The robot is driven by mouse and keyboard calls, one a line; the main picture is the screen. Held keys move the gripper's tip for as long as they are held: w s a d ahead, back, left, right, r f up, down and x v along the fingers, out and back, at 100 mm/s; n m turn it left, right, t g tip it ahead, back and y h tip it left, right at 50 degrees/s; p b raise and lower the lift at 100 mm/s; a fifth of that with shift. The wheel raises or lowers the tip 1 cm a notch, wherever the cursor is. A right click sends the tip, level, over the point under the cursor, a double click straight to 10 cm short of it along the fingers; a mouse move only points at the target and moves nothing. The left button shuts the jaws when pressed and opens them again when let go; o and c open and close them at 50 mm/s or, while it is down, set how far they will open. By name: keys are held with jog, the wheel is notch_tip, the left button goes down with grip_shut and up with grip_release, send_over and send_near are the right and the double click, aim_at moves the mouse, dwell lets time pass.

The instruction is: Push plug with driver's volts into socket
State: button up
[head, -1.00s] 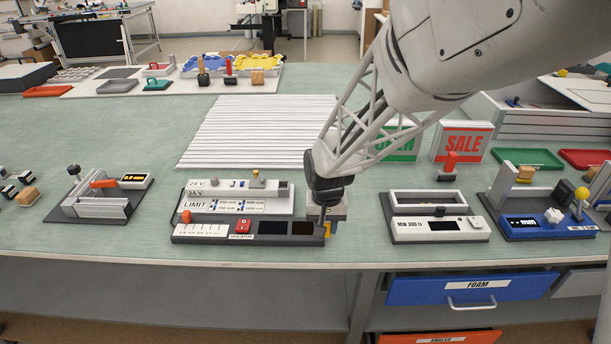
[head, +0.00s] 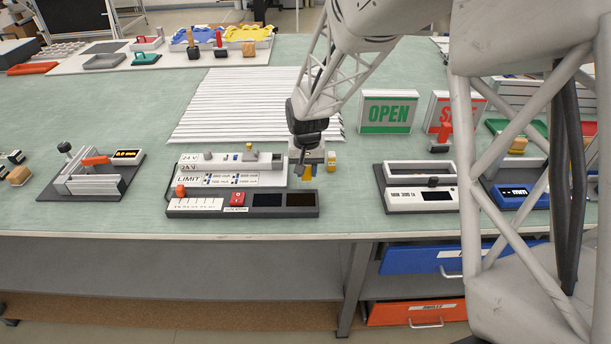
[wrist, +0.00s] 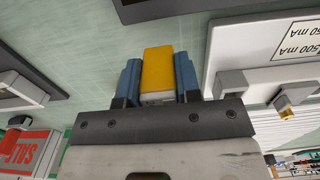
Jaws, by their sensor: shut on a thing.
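My gripper (wrist: 158,85) is shut on a yellow plug (wrist: 158,68), held between its two blue fingers in the wrist view. In the head view the held yellow plug (head: 308,173) hangs below the wrist, just right of the white driver unit (head: 272,179). The unit carries 24 V, 2A and LIMIT labels. Small grey fittings and a yellow-topped piece (head: 249,147) stand along its top; I cannot tell which is the socket. The unit's edge and a grey fitting with a yellow part (wrist: 285,105) show right of my gripper in the wrist view. Any marking on the held plug is unreadable.
A grey panel (head: 240,212) with a red switch (head: 237,198) and dark displays lies in front of the unit. A second yellow piece (head: 331,158) is just right of my gripper. A white framed device (head: 422,200) stands further right. Bench between is clear.

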aim_at(305, 176)
jog(key=shift+w, duration=0.15)
jog(key=shift+w+a, duration=0.15)
jog(key=shift+w, duration=0.25)
jog(key=shift+f, duration=1.8)
jog(key=shift+f, duration=0.15)
jog(key=o, duration=1)
jog(key=shift+r, duration=0.2)
notch_tip(305, 176, up, 12)
jog(key=shift+f, duration=0.1)
